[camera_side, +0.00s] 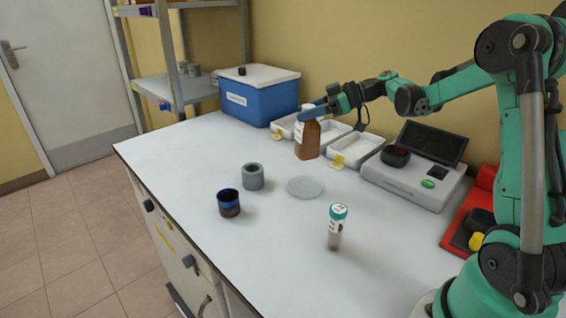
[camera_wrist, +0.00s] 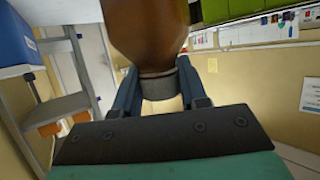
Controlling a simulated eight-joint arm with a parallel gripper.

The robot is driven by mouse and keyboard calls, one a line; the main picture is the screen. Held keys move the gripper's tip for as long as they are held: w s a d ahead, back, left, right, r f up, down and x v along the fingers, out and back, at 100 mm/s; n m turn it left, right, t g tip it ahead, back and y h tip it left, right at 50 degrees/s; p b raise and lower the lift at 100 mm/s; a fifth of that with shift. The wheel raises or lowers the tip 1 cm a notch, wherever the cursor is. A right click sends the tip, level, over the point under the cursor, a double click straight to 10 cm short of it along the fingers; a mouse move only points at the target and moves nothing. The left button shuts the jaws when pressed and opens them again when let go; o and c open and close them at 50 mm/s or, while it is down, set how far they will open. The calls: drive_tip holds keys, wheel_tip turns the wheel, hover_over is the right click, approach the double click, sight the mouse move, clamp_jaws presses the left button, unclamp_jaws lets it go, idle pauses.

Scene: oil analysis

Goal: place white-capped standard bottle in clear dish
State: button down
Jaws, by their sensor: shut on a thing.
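The standard bottle (camera_side: 308,144) is brown with a pale upper part and looks upright, behind the clear dish. My gripper (camera_side: 313,111) reaches it from the right and is shut on its top; the fingers partly hide the cap. In the wrist view the brown bottle (camera_wrist: 150,30) shows between the blue fingers of my gripper (camera_wrist: 158,90), with its cap (camera_wrist: 159,84) in shade and looking grey. Whether the bottle's base touches the bench is unclear. The clear dish (camera_side: 305,187) lies flat on the white bench, with nothing seen in it.
White trays (camera_side: 357,149) with yellow tags stand behind and right of the bottle. A grey cylinder (camera_side: 253,177) and dark blue jar (camera_side: 229,204) stand left of the dish. A teal-capped vial (camera_side: 336,226) stands in front. An instrument (camera_side: 415,181) is right; a blue box (camera_side: 258,98) is behind.

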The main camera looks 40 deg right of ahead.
wheel_tip(320, 180, down, 9)
drive_tip(key=shift+r, duration=0.1)
idle(0.3)
drive_tip(key=shift+c, duration=2.4)
unclamp_jaws()
drive_tip(key=v, duration=1.2)
drive_tip(key=m+g+h, duration=0.3)
drive_tip(key=m+h, duration=0.5)
drive_tip(key=h, duration=0.1)
approach(307, 148)
drive_tip(key=s+a+f, duration=0.4)
drive_tip(key=s+a, duration=0.2)
drive_tip(key=a, duration=0.4)
drive_tip(key=shift+s+a+f, duration=0.3)
drive_tip(key=shift+a, duration=0.05)
